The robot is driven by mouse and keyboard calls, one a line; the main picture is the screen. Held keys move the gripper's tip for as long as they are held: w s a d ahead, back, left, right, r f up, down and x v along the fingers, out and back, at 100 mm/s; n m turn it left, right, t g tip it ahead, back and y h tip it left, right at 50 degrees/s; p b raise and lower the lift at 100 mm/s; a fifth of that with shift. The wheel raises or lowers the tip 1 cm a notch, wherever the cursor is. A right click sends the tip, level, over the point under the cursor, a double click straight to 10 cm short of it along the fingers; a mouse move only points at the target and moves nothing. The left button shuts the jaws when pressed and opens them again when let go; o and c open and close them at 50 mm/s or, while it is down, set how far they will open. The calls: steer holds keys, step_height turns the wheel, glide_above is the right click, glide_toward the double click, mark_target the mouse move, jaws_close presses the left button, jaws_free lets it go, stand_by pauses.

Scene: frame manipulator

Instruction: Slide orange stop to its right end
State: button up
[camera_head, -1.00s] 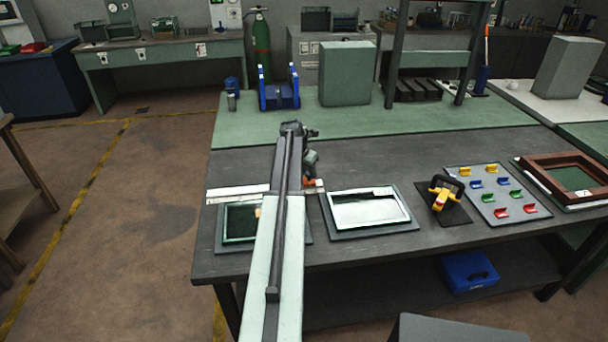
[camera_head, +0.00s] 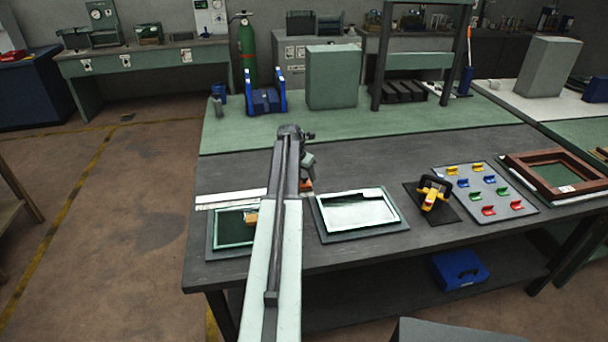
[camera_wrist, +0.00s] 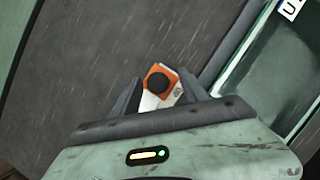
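The orange stop (camera_wrist: 160,77), an orange and white block with a round black knob, lies between the fingertips of my gripper (camera_wrist: 158,88) in the wrist view. The fingers stand apart, one close on each side of it; whether they press on it I cannot tell. In the head view a small orange patch (camera_head: 306,186) shows just right of my arm's end, and my arm hides most of that spot. A white rail (camera_head: 231,199) runs along the bench left of my arm; its right part is hidden.
A dark green framed tray (camera_head: 233,241) lies left of my arm and a white framed tray (camera_head: 357,228) right of it. Farther right are a yellow and black clamp (camera_head: 433,192) and a board with coloured clips (camera_head: 500,208). The bench (camera_head: 235,172) behind the rail is clear.

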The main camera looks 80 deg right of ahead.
steer(key=p+v, duration=0.7)
steer(key=shift+r, duration=0.4)
steer(key=shift+a, duration=0.1)
